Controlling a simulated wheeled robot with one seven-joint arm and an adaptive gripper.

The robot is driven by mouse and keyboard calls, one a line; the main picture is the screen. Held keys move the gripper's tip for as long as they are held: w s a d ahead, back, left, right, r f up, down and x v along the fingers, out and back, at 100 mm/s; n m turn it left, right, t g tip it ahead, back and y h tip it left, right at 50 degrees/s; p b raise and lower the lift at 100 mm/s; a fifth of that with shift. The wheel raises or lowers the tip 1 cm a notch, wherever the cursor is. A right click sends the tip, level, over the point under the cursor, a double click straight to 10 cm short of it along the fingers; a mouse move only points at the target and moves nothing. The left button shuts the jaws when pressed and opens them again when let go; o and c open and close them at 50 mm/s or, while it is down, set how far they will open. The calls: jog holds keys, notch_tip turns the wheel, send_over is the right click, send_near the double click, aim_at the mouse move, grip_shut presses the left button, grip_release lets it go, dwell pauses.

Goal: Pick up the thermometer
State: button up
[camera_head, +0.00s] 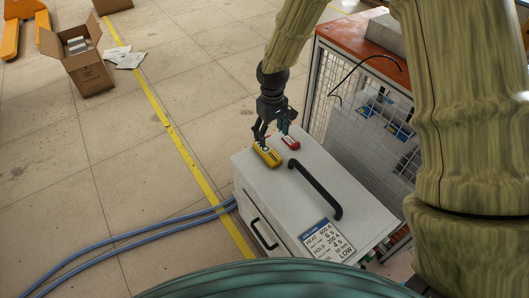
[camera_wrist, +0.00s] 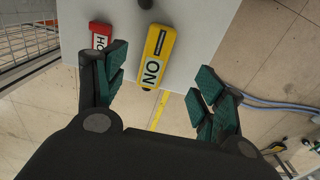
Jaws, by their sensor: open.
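A yellow handheld device (camera_head: 267,156), which looks like the thermometer, lies on top of the white cabinet near its far left edge. In the wrist view this yellow device (camera_wrist: 157,55) has a dark narrow window and a pale label with large letters, perhaps "ON". My gripper (camera_head: 270,136) is open and points down above that far end of the cabinet. In the wrist view my gripper (camera_wrist: 160,72) has its green-padded fingers spread apart, with the yellow device showing between them and nothing held. Whether a finger touches it cannot be told.
A smaller red labelled item (camera_head: 290,142) lies close beside the yellow device; it shows in the wrist view (camera_wrist: 101,38) by the left finger. The white cabinet (camera_head: 335,190) has a black raised handle (camera_head: 316,189). A wire-mesh cart (camera_head: 385,85) stands behind. Blue hoses (camera_head: 130,236) lie on the floor.

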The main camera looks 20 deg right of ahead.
aim_at(270, 154)
jog(key=f, duration=0.4)
jog(key=f+b, duration=0.1)
jog(key=f, duration=0.2)
jog(key=f+b, duration=0.1)
jog(key=f, duration=0.3)
jog(key=shift+w+f, duration=0.35)
jog(key=c, duration=1.2)
